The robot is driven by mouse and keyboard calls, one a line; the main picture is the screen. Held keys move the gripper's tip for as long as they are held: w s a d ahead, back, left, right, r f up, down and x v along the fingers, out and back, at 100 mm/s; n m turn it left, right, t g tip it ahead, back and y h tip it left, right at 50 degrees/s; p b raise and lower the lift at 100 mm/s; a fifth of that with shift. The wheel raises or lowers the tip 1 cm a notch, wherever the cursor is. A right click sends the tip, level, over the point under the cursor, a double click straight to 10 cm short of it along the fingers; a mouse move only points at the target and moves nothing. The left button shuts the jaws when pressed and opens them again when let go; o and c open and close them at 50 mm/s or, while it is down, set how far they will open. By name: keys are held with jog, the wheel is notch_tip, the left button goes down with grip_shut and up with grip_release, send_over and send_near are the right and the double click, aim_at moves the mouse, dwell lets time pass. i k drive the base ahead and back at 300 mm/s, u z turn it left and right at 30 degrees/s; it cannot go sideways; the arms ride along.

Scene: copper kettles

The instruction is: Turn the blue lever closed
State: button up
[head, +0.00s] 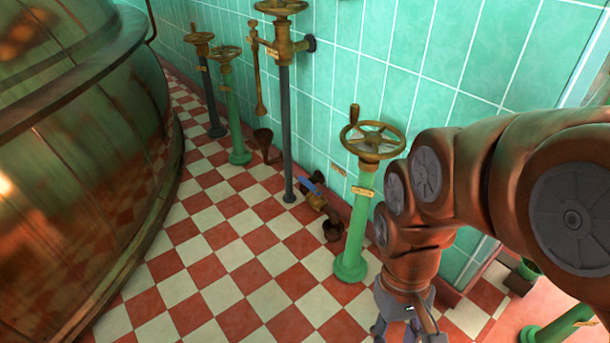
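The blue lever (309,187) is small in the head view, low by the tiled wall. It sits on a brass pipe fitting (317,201) close to the floor, between a dark grey post and a green valve stand. It slants from upper left to lower right; whether its valve is open or closed is hard to tell. My gripper (394,336) is at the bottom edge, right of and nearer than the lever, well apart from it. Its fingertips are cut off by the frame, so its opening does not show. I see nothing held in it.
A green valve stand (354,237) with a brass handwheel (372,139) rises between my arm and the lever. A dark grey post (286,130) stands just left of the lever. A large copper kettle (80,150) fills the left. The checkered floor (225,262) between is clear.

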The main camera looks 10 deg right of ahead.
aim_at(307, 183)
jog(key=u, duration=0.05)
jog(key=k, duration=0.55)
jog(key=u, duration=0.75)
jog(key=i, duration=2.25)
jog(key=z, duration=0.85)
